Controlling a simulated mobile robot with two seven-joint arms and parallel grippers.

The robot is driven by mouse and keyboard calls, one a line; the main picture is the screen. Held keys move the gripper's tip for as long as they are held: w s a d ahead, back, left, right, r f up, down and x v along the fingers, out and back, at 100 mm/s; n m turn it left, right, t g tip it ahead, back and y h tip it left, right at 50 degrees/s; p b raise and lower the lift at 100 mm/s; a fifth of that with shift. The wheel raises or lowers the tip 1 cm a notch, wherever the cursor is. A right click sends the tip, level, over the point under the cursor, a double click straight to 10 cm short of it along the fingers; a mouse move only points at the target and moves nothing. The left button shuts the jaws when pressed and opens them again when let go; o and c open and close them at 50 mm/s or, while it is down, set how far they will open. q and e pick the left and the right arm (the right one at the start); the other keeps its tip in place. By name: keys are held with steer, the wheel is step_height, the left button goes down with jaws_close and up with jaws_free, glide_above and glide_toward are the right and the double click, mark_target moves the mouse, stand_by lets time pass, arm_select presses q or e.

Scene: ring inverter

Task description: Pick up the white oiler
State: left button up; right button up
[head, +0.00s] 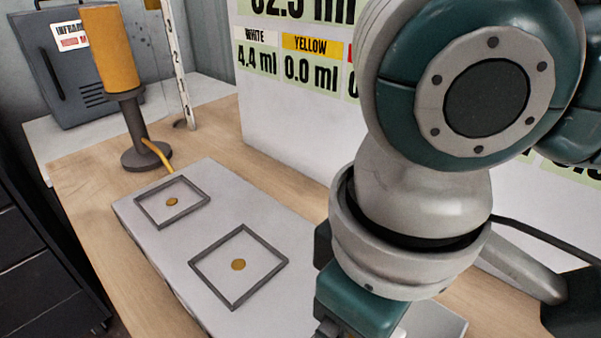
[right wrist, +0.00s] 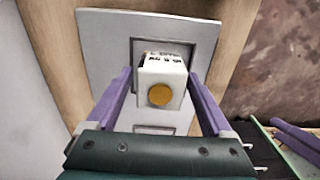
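The white oiler (right wrist: 150,70) is a white block with black lettering and an orange round spot on its near face. In the right wrist view it stands within a dark square frame on a grey plate. My right gripper (right wrist: 159,75) has its two purple fingers on either side of it, with narrow gaps showing, so it looks open around the oiler. In the head view my right arm hides the oiler and most of that gripper. I do not see my left gripper in the head view.
In the head view the grey plate (head: 151,232) has two empty dark square frames (head: 172,201), each with an orange dot. An orange cylinder on a dark stand (head: 147,157) is at the back left. A white panel (head: 290,140) with volume readings stands behind. Wooden tabletop (head: 95,180) surrounds the plate.

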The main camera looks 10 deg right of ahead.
steer(key=c, duration=1.3)
steer(key=shift+r, duration=0.15)
